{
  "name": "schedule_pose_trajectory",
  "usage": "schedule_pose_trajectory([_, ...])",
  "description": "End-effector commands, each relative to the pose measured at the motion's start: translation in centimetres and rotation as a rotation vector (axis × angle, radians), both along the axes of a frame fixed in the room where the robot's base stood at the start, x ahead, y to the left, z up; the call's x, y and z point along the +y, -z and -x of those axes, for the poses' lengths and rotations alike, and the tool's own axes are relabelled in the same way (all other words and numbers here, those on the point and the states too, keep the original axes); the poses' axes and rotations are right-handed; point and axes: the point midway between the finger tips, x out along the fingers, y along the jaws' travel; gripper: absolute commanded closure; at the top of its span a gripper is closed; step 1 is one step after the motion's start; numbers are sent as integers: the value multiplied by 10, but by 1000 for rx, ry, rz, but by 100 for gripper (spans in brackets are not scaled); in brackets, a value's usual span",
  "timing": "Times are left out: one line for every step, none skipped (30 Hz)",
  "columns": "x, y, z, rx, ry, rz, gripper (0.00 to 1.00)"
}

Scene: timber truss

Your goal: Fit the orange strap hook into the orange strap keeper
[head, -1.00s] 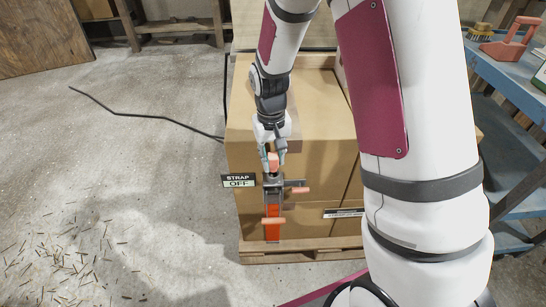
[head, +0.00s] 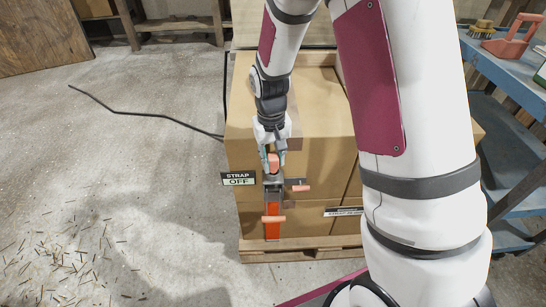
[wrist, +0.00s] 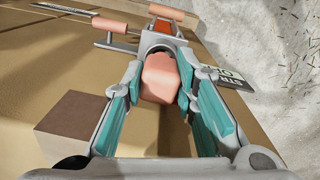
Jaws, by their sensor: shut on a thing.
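My gripper (head: 272,156) points down at the front face of the strapped boxes. Its teal-padded fingers are shut on a salmon-pink grip (wrist: 160,78), one finger on each side. I take this grip to be part of the orange strap hook. Just beyond it is a grey metal fitting (head: 273,181), which seems to meet the grip. The orange strap (head: 272,205) runs down the box front below the fitting; it also shows in the wrist view (wrist: 163,27). I cannot tell hook from keeper clearly, or whether they are engaged.
Salmon side handles (head: 300,188) stick out near the fitting. A "STRAP OFF" sign (head: 238,178) stands just left of it. The cardboard boxes (head: 315,105) rest on a wooden pallet (head: 300,254). A blue bench (head: 500,72) is at right; the floor at left is mostly open.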

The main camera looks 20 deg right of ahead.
Motion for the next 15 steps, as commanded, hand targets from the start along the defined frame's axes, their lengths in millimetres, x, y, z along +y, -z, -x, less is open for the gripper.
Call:
schedule_pose_trajectory([0, 2, 0, 0, 0, 0, 100])
schedule_pose_trajectory([0, 3, 0, 0, 0, 0, 100])
schedule_pose_trajectory([0, 4, 0, 0, 0, 0, 100])
schedule_pose_trajectory([0, 5, 0, 1, 0, 0, 100])
schedule_pose_trajectory([0, 6, 0, 1, 0, 0, 100])
schedule_pose_trajectory([0, 7, 0, 1, 0, 0, 100])
schedule_pose_trajectory([0, 8, 0, 1, 0, 0, 100])
schedule_pose_trajectory([0, 8, 0, 1, 0, 0, 100])
schedule_pose_trajectory([0, 10, 0, 1, 0, 0, 100])
schedule_pose_trajectory([0, 10, 0, 0, 0, 0, 100])
schedule_pose_trajectory([0, 11, 0, 0, 0, 0, 100])
schedule_pose_trajectory([0, 12, 0, 0, 0, 0, 100])
schedule_pose_trajectory([0, 13, 0, 0, 0, 0, 100])
schedule_pose_trajectory([0, 14, 0, 0, 0, 0, 100])
schedule_pose_trajectory([0, 15, 0, 0, 0, 0, 100])
